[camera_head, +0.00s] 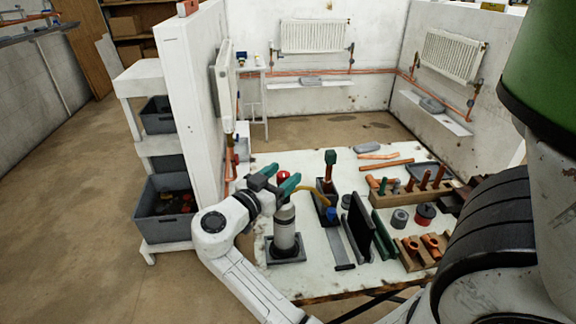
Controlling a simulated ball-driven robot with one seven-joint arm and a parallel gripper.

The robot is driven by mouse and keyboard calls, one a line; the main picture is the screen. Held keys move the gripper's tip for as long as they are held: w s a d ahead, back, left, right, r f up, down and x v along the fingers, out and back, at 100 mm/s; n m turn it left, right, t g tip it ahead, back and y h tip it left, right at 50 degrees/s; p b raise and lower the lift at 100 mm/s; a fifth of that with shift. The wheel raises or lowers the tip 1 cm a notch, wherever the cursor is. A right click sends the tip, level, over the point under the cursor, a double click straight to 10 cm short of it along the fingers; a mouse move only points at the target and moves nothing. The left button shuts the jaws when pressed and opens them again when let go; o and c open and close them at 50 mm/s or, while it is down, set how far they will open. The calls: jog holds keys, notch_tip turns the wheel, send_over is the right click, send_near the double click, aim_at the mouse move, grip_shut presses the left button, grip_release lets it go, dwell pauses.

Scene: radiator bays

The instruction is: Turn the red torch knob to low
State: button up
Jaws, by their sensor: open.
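The red torch knob (284,175) shows as a small red spot on top of the pale gas cylinder (286,229). The cylinder stands upright in a dark square base on the workbench. My gripper (280,178) is open, with its green-tipped fingers at the height of the knob. The fingers partly cover the knob, and I cannot tell whether they touch it. The knob's setting marks are too small to read. A yellow hose (314,191) runs from near the cylinder top toward the dark torch holder.
A green-handled torch (330,160) stands upright just right of my gripper. Tools and copper fittings crowd the workbench (299,284) farther right. A white partition (191,90) and shelves with grey bins (165,215) stand left. Open floor lies at far left.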

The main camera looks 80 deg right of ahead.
jog(key=shift+x, duration=1.4)
jog(key=c, duration=1)
jog(key=shift+o, duration=0.2)
